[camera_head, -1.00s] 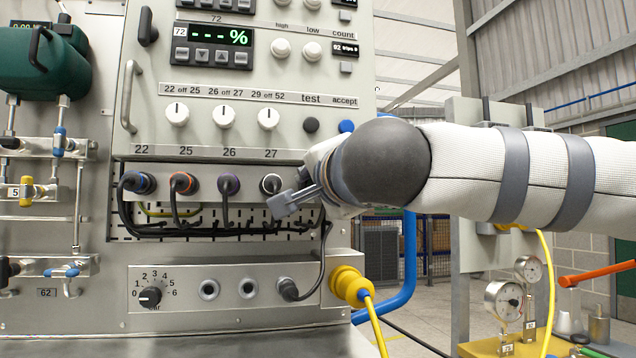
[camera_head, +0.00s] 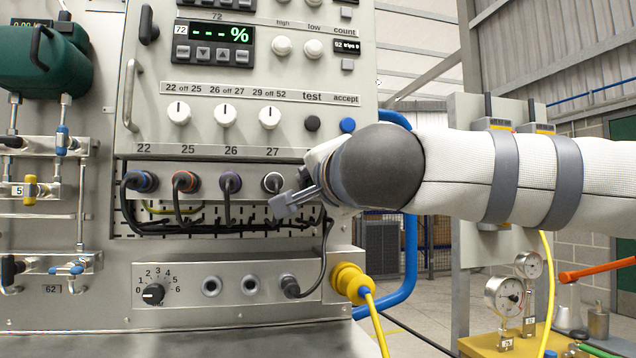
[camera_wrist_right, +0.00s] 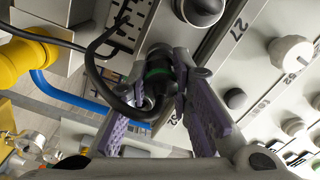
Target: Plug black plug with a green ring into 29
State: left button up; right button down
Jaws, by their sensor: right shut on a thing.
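The black plug with a green ring (camera_wrist_right: 157,72) shows in the right wrist view, between the purple-padded fingers of my right gripper (camera_wrist_right: 172,105), which is shut on it. Its black cable bends away to the left. The plug is at the row of sockets beside the plug under label 27; how far it is seated I cannot tell. In the head view my right gripper (camera_head: 300,200) is at the right end of this row, and it and the arm hide the held plug and the socket there. Label 29 above that socket is not readable. My left gripper is not in view.
Plugs with blue (camera_head: 143,182), orange (camera_head: 185,181) and purple (camera_head: 230,183) rings sit in the row, with a black one (camera_head: 271,183) under 27. Black cables hang below. A yellow plug (camera_head: 350,283) sticks out at the lower right. Two gauges stand farther right.

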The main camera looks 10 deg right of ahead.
jog(key=shift+w, duration=0.2)
jog(key=c, duration=1.4)
grip_release()
jog(key=shift+o, duration=0.2)
jog(key=s, duration=1.2)
jog(key=shift+d, duration=0.2)
